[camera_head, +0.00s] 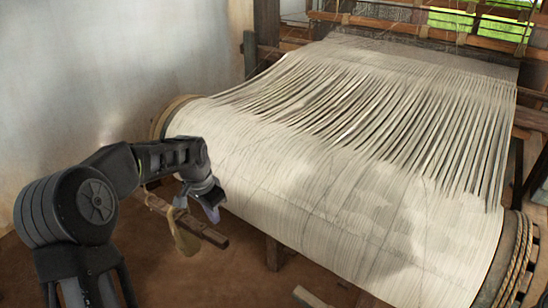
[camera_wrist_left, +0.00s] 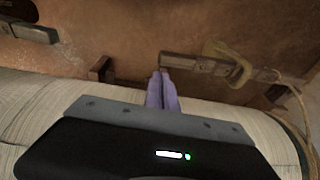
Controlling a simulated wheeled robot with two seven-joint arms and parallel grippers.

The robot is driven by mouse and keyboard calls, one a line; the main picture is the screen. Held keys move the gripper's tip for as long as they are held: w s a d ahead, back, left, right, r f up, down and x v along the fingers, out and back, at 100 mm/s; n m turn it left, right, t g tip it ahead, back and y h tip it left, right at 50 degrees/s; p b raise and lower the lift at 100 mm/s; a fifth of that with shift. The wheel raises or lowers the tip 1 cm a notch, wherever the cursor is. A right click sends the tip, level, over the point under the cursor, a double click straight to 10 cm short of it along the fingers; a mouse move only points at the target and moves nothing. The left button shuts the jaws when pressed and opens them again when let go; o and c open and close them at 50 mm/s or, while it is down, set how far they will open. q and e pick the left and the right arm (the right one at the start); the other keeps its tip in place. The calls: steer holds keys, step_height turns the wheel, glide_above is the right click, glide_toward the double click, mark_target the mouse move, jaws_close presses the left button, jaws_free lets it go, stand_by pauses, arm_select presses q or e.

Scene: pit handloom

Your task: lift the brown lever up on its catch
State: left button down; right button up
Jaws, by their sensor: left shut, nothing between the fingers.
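The brown lever (camera_head: 210,235) is a short wooden bar sticking out low at the left end of the cloth roll. A pale rope loop (camera_head: 184,236) hangs around it. In the left wrist view the lever (camera_wrist_left: 200,65) runs to the right from just above my fingertips, with the rope loop (camera_wrist_left: 228,60) around it. My left gripper (camera_head: 213,209) is shut and empty, just above the lever's free end; its purple fingers (camera_wrist_left: 161,88) point at that end. I cannot tell whether they touch it. I cannot make out the catch. My right gripper is not in view.
The wide roll of pale cloth (camera_head: 330,215) lies close to the right of my left gripper. Another wooden bar (camera_wrist_left: 28,32) shows at the left of the wrist view. A plain wall (camera_head: 100,80) is at the left. Bare brown floor (camera_head: 200,280) lies below.

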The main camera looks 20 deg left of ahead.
arm_select(q)
steer(key=d+f+n+t+h, duration=0.3)
steer(key=d+f+n, duration=0.2)
steer(key=d+f, duration=1.1)
steer(key=s+d+f+g, duration=0.1)
steer(key=s+d+f, duration=0.3)
steer(key=s, duration=0.5)
steer(key=s+d+f+g, duration=0.2)
steer(key=s+d+f, duration=0.2)
steer(key=s+d, duration=0.3)
steer(key=s+d+f+g+h, duration=0.1)
steer(key=s+d+f, duration=0.4)
steer(key=s, duration=0.6)
steer(key=shift+d+g, duration=0.35)
steer(key=shift+g, duration=0.05)
steer(key=c, duration=2.1)
jaws_free()
